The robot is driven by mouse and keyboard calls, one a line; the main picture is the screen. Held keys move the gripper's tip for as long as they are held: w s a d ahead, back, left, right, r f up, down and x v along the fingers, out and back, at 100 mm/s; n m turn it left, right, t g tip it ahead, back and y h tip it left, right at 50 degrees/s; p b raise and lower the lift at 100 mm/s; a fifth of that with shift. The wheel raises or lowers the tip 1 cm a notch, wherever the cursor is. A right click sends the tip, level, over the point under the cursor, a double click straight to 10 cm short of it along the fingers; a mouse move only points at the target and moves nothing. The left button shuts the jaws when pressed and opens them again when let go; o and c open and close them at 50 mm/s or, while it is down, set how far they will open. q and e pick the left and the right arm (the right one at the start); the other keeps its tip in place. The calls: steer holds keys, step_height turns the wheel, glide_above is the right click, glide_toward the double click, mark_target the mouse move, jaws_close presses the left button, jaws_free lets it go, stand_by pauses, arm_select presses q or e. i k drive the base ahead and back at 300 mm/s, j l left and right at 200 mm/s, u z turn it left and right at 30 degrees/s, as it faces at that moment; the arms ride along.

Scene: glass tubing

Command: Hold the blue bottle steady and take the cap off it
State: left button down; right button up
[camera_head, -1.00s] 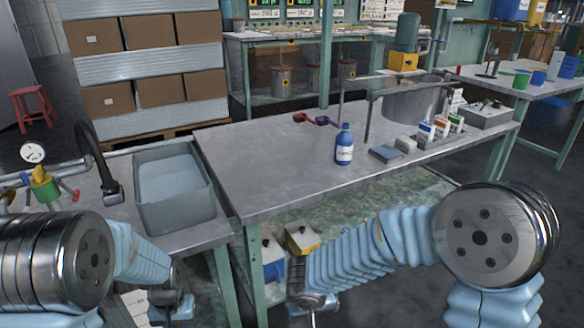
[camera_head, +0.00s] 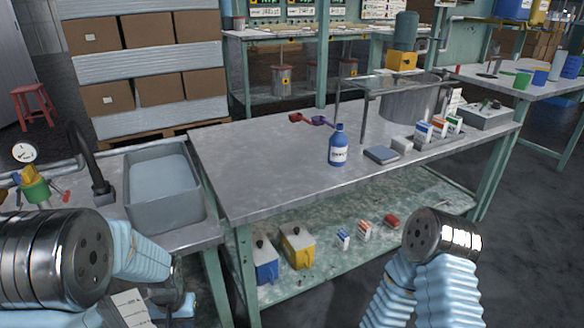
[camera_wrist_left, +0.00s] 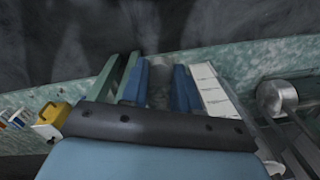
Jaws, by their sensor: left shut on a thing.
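The blue bottle (camera_head: 338,150) stands upright on the grey workbench (camera_head: 260,165), with a white label and a blue top. My left gripper (camera_wrist_left: 160,92) shows two blue fingers close around a dull grey thing (camera_wrist_left: 160,84), which I cannot identify. In the head view my left arm is low at the left, by the sink bench, well away from the bottle; its fingers are not clear there. My right arm (camera_head: 430,250) is low at the right, and its gripper is out of the picture.
A sink (camera_head: 165,190) is left of the workbench. Red and purple items (camera_head: 310,119) lie behind the bottle; a blue-grey block (camera_head: 381,155), small boxes (camera_head: 423,132) and a metal stand (camera_head: 365,110) are to its right. Yellow and blue containers (camera_head: 297,246) sit on the lower shelf.

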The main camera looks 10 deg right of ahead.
mark_target(338, 141)
steer(key=i+l, duration=0.1)
steer(key=l, duration=0.35)
steer(key=i+l, duration=0.1)
steer(key=l, duration=0.35)
steer(key=i+l+u, duration=0.1)
steer(key=l, duration=0.4)
